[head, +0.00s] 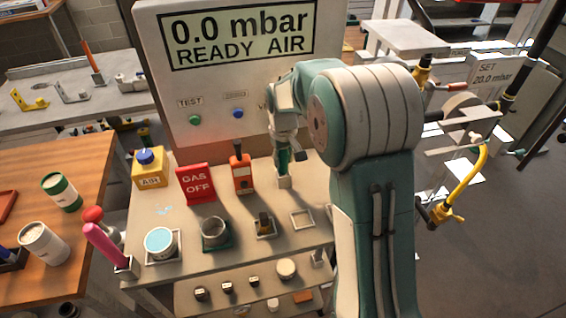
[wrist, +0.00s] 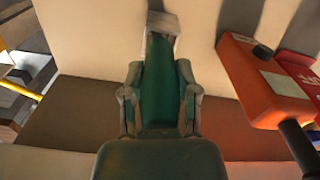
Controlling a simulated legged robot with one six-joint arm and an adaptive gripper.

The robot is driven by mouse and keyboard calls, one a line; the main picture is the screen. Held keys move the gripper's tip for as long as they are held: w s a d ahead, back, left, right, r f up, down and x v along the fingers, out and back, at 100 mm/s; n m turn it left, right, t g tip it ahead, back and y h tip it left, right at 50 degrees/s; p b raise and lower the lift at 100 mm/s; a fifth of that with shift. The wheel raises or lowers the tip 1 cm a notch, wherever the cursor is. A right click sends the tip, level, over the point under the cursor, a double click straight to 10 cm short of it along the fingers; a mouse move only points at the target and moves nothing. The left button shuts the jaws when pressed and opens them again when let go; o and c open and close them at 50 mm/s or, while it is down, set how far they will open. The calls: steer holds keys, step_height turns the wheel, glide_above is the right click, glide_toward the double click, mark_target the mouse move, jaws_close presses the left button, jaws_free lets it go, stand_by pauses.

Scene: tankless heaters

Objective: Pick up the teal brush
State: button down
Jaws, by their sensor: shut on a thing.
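The teal brush (head: 283,161) stands about upright at the back right of the light bench, its lower end at a small pale holder (head: 284,182). My gripper (head: 290,155) is around its upper part, reaching down from above. In the wrist view, the teal brush (wrist: 159,80) is between the two grey fingers of my gripper (wrist: 158,98), which are shut on it. The pale holder (wrist: 164,22) shows at its far end. I cannot tell whether the brush's lower end is still inside the holder. Its bristles are not visible.
An orange device (head: 241,174) with a dark knob stands close left of the brush, beside the red GAS OFF sign (head: 196,184). A display panel (head: 222,70) rises behind. An empty square frame (head: 302,219) and a metal cup (head: 215,232) are in front.

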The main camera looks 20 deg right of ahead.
step_height(320, 180, up, 7)
steer(key=s, duration=1.8)
steer(key=shift+s, duration=0.15)
